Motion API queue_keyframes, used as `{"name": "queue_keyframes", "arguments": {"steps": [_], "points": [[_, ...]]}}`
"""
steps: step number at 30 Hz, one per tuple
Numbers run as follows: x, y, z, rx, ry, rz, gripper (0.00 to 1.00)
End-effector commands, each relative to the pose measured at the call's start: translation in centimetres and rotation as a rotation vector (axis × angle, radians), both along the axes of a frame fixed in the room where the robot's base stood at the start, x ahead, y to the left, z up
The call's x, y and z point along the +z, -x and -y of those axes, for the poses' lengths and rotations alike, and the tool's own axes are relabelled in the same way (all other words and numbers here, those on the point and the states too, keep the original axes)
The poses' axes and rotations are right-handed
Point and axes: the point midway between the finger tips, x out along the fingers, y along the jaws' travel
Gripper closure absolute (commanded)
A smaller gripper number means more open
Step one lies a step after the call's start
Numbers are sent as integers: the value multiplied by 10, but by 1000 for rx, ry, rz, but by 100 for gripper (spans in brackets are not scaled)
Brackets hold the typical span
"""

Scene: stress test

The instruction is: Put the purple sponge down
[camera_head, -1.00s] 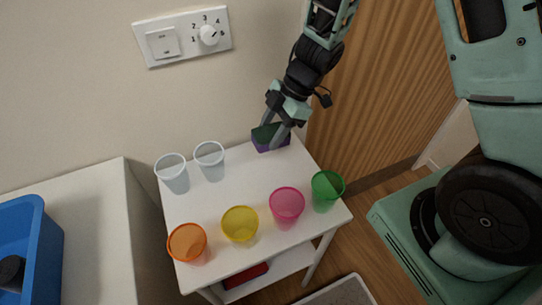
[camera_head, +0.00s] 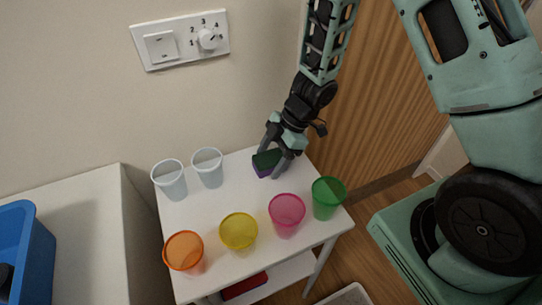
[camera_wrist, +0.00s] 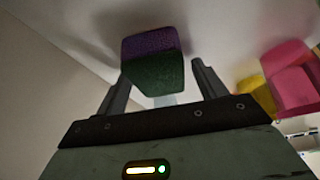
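The purple sponge (camera_head: 264,172), a block with a dark green layer, is at the back right of the white table (camera_head: 228,191). In the wrist view the sponge (camera_wrist: 150,44) lies between the two fingers of my gripper (camera_wrist: 160,75), with its purple part farther from the palm. A narrow gap shows between the sponge and the right finger; the left finger is close to its edge. My gripper (camera_head: 274,159) looks open around the sponge, low over the tabletop. The sponge appears to rest on the table, though its underside is hidden.
Two clear cups (camera_head: 170,180) (camera_head: 208,168) stand left of the sponge. Orange (camera_head: 184,252), yellow (camera_head: 239,233), pink (camera_head: 287,215) and green (camera_head: 327,198) cups line the front. The wall (camera_head: 80,80) is close behind. The table's middle is clear.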

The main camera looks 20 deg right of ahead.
Motion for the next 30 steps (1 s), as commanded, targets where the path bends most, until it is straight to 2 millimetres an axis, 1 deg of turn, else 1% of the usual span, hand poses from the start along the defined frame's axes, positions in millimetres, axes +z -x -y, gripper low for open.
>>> {"name": "queue_keyframes", "arguments": {"steps": [5,11,14,18,27,30], "points": [[0,0,0,1,-1,0,30],[-7,0,0,1,-1,2,30],[17,-1,8,-1,0,5,30],[48,3,21,-1,-1,5,30],[109,3,55,0,-1,4,30],[125,3,65,-1,-2,4,30]]}}
